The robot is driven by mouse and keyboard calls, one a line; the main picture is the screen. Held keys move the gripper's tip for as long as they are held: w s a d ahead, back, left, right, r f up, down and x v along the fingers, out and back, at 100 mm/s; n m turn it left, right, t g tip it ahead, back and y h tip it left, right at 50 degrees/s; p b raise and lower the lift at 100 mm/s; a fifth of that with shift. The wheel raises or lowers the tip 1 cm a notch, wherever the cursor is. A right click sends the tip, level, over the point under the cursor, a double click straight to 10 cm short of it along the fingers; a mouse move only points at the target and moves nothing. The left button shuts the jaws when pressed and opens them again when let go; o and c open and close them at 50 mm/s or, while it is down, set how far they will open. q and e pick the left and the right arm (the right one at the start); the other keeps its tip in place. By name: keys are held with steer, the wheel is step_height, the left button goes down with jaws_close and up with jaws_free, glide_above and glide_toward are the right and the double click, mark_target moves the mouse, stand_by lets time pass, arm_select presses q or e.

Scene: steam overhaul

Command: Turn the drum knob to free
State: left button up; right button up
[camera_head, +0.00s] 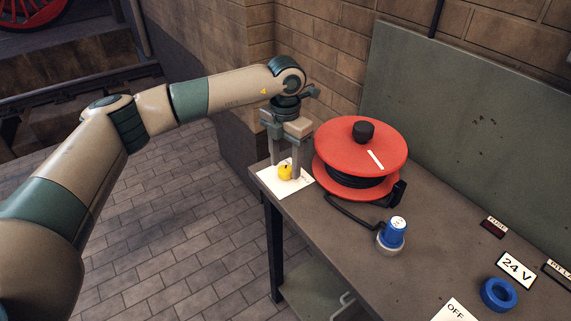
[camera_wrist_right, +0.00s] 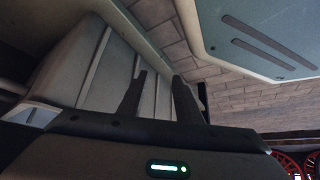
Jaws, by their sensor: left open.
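A red cable drum (camera_head: 335,140) stands on the bench, with black cable wound between its discs. A black knob (camera_head: 363,131) and a white stripe show on its top disc. A small yellow knob (camera_head: 285,172) sits on a white card (camera_head: 268,186) at the bench's left end, left of the drum. My left gripper (camera_head: 285,171) points down over the card, open, its fingers on either side of the yellow knob. I cannot tell whether they touch it. My right gripper (camera_wrist_right: 159,76) shows only in the right wrist view, its fingers apart with nothing between them.
A blue plug (camera_head: 394,233) on the drum's cable stands upright on the bench. A blue ring (camera_head: 498,294), a 24 V label (camera_head: 515,269) and an OFF card (camera_head: 455,311) lie at the right. A green panel (camera_head: 470,110) rises behind the bench.

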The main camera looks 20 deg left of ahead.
mark_target(286, 169)
arm_select(q)
step_height(286, 169, up, 5)
steer(key=shift+r+b, duration=0.15)
steer(key=shift+b, duration=0.5)
step_height(286, 169, up, 11)
steer(key=b, duration=0.1)
steer(key=shift+b, duration=0.4)
arm_select(e)
steer(key=shift+w+d+f+g, duration=0.35)
steer(key=shift+w+d+g, duration=0.1)
steer(key=shift+w, duration=0.3)
arm_select(q)
steer(key=shift+s, duration=0.1)
arm_select(e)
steer(key=shift+s, duration=0.1)
